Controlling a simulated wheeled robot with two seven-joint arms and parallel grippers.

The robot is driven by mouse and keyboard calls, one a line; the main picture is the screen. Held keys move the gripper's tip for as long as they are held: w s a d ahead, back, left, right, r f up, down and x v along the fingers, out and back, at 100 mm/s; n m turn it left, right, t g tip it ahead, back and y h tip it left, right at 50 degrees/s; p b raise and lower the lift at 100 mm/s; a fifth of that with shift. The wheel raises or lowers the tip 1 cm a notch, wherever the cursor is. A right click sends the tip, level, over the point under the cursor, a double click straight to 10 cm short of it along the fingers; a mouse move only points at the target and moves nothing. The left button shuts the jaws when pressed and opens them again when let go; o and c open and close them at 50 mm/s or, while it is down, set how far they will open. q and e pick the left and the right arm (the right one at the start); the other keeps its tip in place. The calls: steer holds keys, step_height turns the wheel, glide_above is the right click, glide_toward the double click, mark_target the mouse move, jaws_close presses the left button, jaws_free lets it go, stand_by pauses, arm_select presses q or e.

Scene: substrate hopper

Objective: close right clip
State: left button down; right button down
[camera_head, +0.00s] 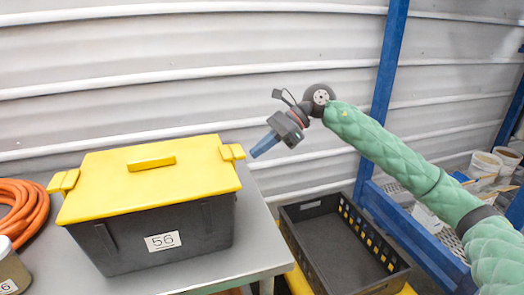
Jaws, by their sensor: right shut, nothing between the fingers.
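A dark grey box (205,232) labelled 56 stands on a light grey table, with a yellow lid (110,182) on top. The lid has a yellow handle block (151,163) in its middle. The right yellow clip (232,152) sticks out at the lid's right edge. The left yellow clip (63,181) is at the left edge. My right gripper (258,152) is shut and empty, its blue fingers pointing down-left, just right of the right clip. It appears apart from the clip. My left gripper is not in view.
The table (258,232) ends just right of the box. A black crate (335,248) stands lower to the right, beside a blue rack frame (388,62). An orange hose (22,210) and a container (10,270) are at the left. A corrugated wall (190,60) stands behind.

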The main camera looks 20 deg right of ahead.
steer(key=shift+r, duration=0.15)
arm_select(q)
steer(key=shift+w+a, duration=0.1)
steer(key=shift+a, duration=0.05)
arm_select(e)
steer(key=shift+r, duration=0.65)
